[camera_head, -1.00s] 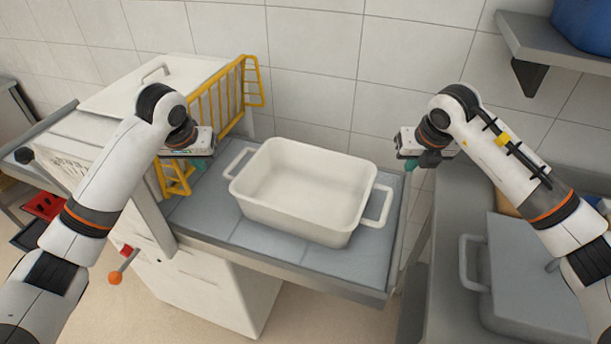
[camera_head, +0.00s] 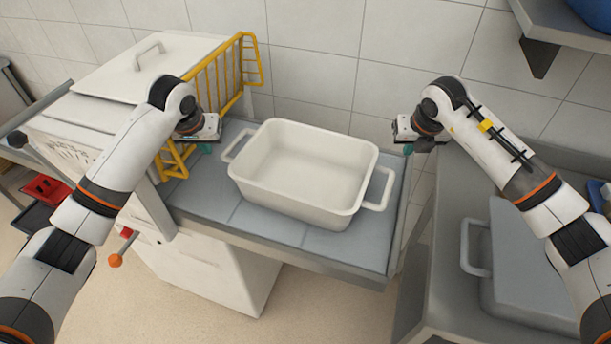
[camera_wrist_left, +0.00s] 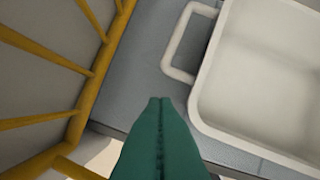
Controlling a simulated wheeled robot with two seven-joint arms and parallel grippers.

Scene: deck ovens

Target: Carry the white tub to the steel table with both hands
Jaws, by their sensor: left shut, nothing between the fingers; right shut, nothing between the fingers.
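The empty white tub (camera_head: 305,205) stands upright on a grey tiled worktop (camera_head: 215,190), with a loop handle at each end. My left gripper (camera_head: 205,147) is shut and empty, just left of the tub's left handle (camera_head: 236,146). In the left wrist view its teal fingers (camera_wrist_left: 160,102) are pressed together, apart from the handle (camera_wrist_left: 178,45) and the tub (camera_wrist_left: 225,110). My right gripper (camera_head: 408,148) is shut and empty, behind and right of the tub's right handle (camera_head: 388,190), not touching it. I cannot tell for certain which surface is the steel table.
A yellow rack (camera_head: 225,80) stands close beside my left gripper, by a white lidded machine (camera_head: 150,65). A grey counter (camera_head: 450,210) at the right bears a grey handled box (camera_head: 530,260). A wall shelf (camera_head: 570,25) hangs above right. The tiled wall is behind the tub.

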